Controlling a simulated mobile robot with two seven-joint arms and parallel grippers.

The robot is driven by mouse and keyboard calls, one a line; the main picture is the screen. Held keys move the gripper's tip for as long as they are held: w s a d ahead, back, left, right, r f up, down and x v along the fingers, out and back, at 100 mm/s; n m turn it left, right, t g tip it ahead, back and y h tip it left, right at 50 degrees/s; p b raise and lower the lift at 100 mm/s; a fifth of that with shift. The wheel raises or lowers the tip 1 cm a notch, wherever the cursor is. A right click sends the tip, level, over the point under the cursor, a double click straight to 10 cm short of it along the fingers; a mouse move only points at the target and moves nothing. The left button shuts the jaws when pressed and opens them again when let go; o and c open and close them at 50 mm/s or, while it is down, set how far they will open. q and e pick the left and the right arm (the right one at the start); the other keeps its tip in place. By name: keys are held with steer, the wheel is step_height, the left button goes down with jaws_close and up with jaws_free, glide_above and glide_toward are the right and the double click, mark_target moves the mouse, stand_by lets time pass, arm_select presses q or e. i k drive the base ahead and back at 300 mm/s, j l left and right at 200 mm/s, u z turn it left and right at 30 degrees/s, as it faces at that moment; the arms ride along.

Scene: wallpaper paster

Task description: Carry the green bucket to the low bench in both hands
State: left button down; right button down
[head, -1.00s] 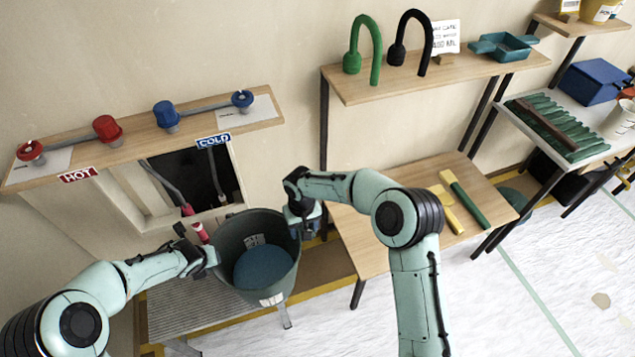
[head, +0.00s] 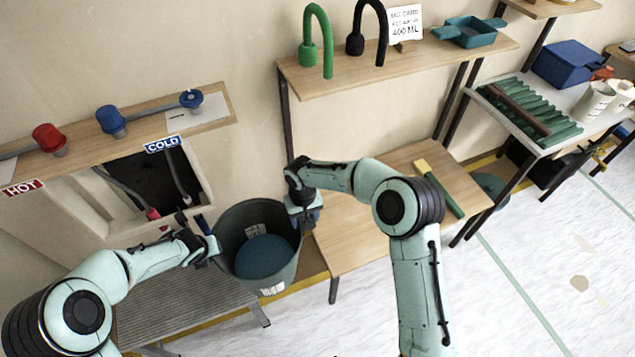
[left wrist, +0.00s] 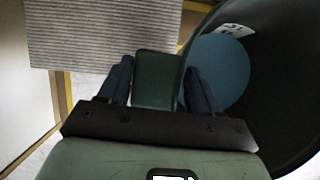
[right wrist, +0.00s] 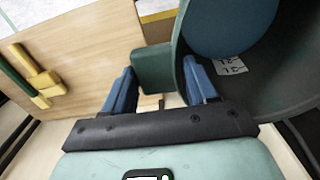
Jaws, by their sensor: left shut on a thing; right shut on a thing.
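The dark green bucket (head: 284,272) is upright between my grippers, with blue liquid or a blue bottom inside. My left gripper (head: 208,246) is shut on the tab at its left side; the tab (left wrist: 154,78) shows between the fingers in the left wrist view. My right gripper (head: 301,212) is shut on the opposite tab, seen in the right wrist view (right wrist: 153,70). The low wooden bench (head: 350,248) stands just right of the bucket. My right forearm hides part of its top. Whether the bucket's base clears everything below is hidden.
A grey ribbed stand (head: 165,305) is at lower left, below the hot and cold tap shelf (head: 85,140). A high shelf (head: 400,62) with green and black hooks overhangs the bench's back. A green-handled tool (head: 445,195) lies on the bench's right part. Its front left is bare.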

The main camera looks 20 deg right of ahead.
mark_target(366, 242)
steer(key=i+l+z, duration=0.15)
steer(key=l, duration=0.35)
steer(key=l+z, duration=0.1)
steer(key=l, duration=0.4)
steer(key=i+l+z, duration=0.15)
steer(key=l, duration=0.35)
